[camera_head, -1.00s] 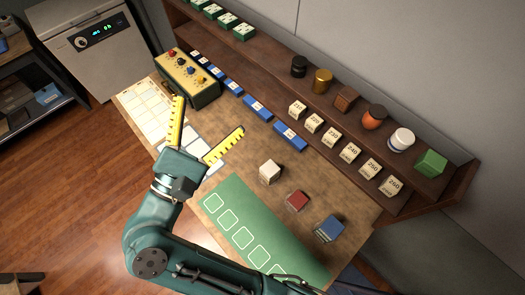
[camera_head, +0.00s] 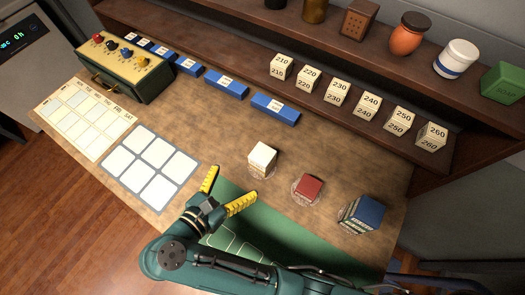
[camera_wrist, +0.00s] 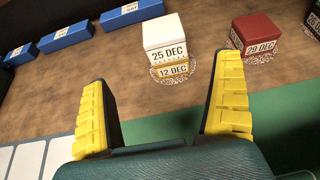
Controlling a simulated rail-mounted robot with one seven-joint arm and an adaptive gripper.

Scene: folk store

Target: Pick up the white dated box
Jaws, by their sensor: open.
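The white dated box (camera_head: 263,157) stands on a round coaster-like base on the brown worktop. In the wrist view the white box (camera_wrist: 165,39) reads "25 DEC" on its front, with "12 DEC" below it at the base. My gripper (camera_head: 227,187) has yellow ribbed fingers and is open and empty. In the wrist view the gripper (camera_wrist: 163,105) has the white box ahead of it, between the lines of the two fingers and beyond their tips. The fingers do not touch it.
A red "29 DEC" box (camera_head: 309,187) and a blue-topped box (camera_head: 362,214) stand to the right of the white box. Blue blocks (camera_head: 226,84) and numbered cream blocks (camera_head: 338,91) line the back. A green mat (camera_head: 262,231) lies in front.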

